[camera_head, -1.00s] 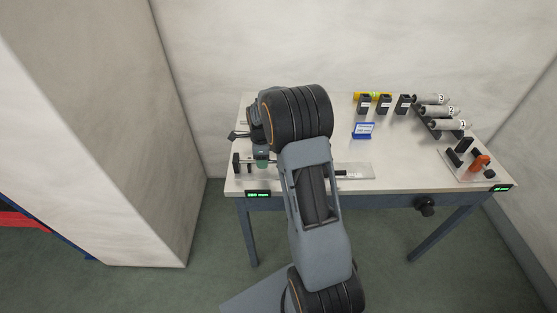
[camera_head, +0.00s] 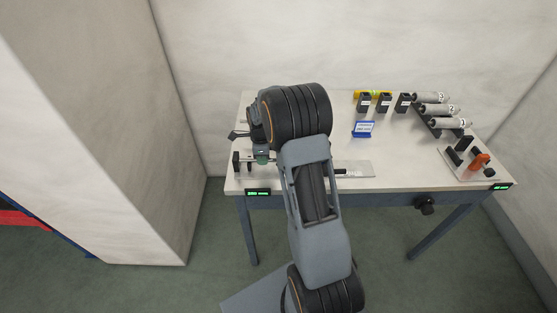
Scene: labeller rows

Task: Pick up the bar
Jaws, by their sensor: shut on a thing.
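My gripper (camera_head: 262,157) is low over the left part of the table, mostly hidden behind my own wrist. It is shut on what appears to be the bar, but the fingertips and the grip itself are hard to make out. A dark thin piece (camera_head: 341,171), which looks like the bar's right end, shows to the right of my arm, over a pale flat plate (camera_head: 365,168). The middle of the bar is hidden by my arm. I cannot tell whether it touches the plate.
A small black upright block (camera_head: 236,163) stands at the table's left. Black labelled holders (camera_head: 384,103), a yellow level (camera_head: 376,94) and a blue-framed sign (camera_head: 363,129) are farther back. Grey cylinders (camera_head: 440,110) and an orange-handled clamp (camera_head: 480,162) are at the right. A wall closes off the back.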

